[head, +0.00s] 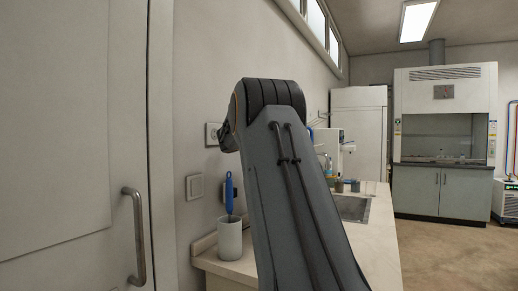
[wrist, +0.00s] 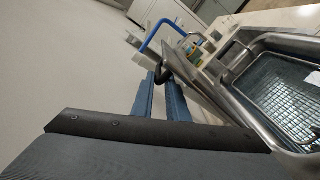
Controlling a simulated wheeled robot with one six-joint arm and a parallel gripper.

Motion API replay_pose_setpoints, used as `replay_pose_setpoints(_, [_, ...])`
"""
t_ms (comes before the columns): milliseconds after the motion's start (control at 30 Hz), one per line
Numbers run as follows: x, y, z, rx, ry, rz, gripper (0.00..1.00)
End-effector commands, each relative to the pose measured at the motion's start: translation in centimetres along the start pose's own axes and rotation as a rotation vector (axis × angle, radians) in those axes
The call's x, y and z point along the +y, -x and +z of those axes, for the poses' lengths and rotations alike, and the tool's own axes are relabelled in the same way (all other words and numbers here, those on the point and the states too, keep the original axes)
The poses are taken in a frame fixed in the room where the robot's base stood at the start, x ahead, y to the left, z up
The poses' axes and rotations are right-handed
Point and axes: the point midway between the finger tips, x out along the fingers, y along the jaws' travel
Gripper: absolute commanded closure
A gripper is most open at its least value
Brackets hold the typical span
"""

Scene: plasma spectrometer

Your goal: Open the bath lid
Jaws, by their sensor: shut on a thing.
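The bath (wrist: 290,95) is an open steel basin at the right of the wrist view, with a wire grid inside. A steel panel that looks like its lid (wrist: 203,88) stands tilted along the basin's left side, clear of the opening. My gripper (wrist: 162,80) is shut on a small black part that looks like the lid's handle (wrist: 166,70). The fingers partly hide this grip. The bath, the lid and my gripper do not show in the head view, where my arm blocks the middle.
A pale counter (head: 378,222) with a sink (head: 352,208) runs behind my arm. A white cup (head: 230,238) with a blue-handled tool stands on its near end. A door handle (head: 138,235) is at left. A fume hood (head: 445,130) stands at the back, with open floor before it.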

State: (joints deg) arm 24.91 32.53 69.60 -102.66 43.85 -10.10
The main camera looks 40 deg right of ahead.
Motion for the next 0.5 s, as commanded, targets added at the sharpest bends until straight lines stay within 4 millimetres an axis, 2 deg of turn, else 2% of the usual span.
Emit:
replay_pose_setpoints(33, [0.65, 0.03, 0.86, -0.011, -0.015, 0.012, 1.00])
replay_pose_setpoints(100, [0.65, 0.06, 1.15, -0.011, -0.028, 0.012, 1.00])
replay_pose_setpoints(500, [0.79, 0.11, 1.53, -0.011, -0.041, 0.013, 1.00])
